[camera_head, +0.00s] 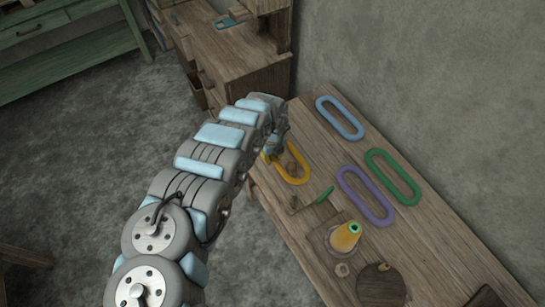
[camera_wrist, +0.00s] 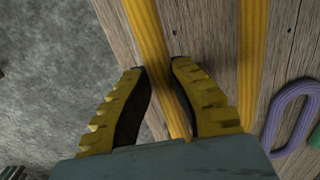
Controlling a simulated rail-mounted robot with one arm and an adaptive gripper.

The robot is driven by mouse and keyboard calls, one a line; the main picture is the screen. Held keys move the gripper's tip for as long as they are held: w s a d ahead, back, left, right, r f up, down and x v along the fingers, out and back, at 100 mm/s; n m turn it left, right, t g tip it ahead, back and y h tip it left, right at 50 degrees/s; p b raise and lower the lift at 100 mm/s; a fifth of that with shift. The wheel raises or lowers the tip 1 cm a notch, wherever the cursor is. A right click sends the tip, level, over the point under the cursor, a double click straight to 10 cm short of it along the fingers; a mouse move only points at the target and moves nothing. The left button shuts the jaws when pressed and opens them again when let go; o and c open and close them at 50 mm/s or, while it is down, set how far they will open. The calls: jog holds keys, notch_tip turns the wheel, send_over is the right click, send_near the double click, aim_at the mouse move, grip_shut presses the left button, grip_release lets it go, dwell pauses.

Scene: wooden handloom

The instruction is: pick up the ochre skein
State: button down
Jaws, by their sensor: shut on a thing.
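The ochre skein (camera_head: 296,176) is a yellow-orange oval loop on the wooden table, near its left edge in the head view. In the wrist view its near strand (camera_wrist: 150,40) runs between my gripper's two yellow-ridged fingers, and its other strand (camera_wrist: 252,50) lies to the right, outside them. My gripper (camera_wrist: 161,72) is shut on the near strand. In the head view my arm hides most of the gripper and the left end of the skein. I cannot tell whether the skein is clear of the table top.
A blue skein (camera_head: 340,118), a green skein (camera_head: 393,176) and a purple skein (camera_head: 364,196) lie on the table to the right. A yellow cone (camera_head: 345,237) stands on a wooden board nearer the front. A wooden cabinet (camera_head: 235,60) stands behind. The table's left edge is close.

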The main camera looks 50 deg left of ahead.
jog(key=shift+r+p, duration=3.85)
jog(key=shift+r, duration=0.5)
jog(key=shift+d, duration=0.1)
